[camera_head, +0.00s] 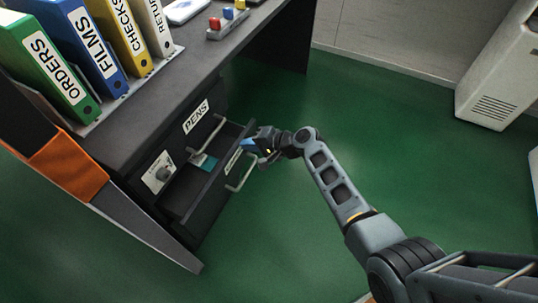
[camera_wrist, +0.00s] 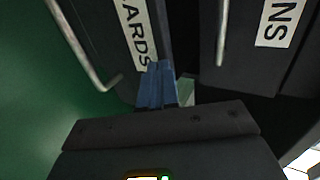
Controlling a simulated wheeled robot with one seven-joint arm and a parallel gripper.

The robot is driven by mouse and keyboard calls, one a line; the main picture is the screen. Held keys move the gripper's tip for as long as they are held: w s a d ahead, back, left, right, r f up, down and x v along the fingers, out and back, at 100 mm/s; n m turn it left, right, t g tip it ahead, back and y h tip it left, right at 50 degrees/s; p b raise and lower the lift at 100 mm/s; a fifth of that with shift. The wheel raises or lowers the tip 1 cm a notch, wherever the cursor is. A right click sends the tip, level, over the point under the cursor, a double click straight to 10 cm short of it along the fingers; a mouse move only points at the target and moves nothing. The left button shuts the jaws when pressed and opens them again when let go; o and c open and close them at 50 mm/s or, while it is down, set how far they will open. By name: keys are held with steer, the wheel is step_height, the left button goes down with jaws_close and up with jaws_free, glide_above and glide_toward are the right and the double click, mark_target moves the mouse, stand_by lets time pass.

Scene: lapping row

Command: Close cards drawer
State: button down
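The cards drawer (camera_head: 214,190) is pulled out of the desk in the head view, its inside open to view. Its front, with a bar handle (camera_head: 243,176), faces right. In the wrist view its front (camera_wrist: 100,35) shows at upper left with the partly cut label "ARDS". My gripper (camera_head: 250,146) is at the far end of the drawer front, by its top edge. In the wrist view its blue fingers (camera_wrist: 157,86) lie close together, with nothing seen between them. I cannot tell whether they touch the drawer.
The pens drawer (camera_head: 196,117) above is shut, with its own handle (camera_head: 207,135). A teal item (camera_head: 203,162) lies inside the cards drawer. Binders (camera_head: 105,45) stand on the desk. Green floor (camera_head: 300,240) is clear to the right, up to a pale cabinet (camera_head: 500,75).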

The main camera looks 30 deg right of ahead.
steer(key=w+a+b, duration=0.2)
steer(key=w+a, duration=0.1)
steer(key=w, duration=0.2)
steer(key=shift+a, duration=0.3)
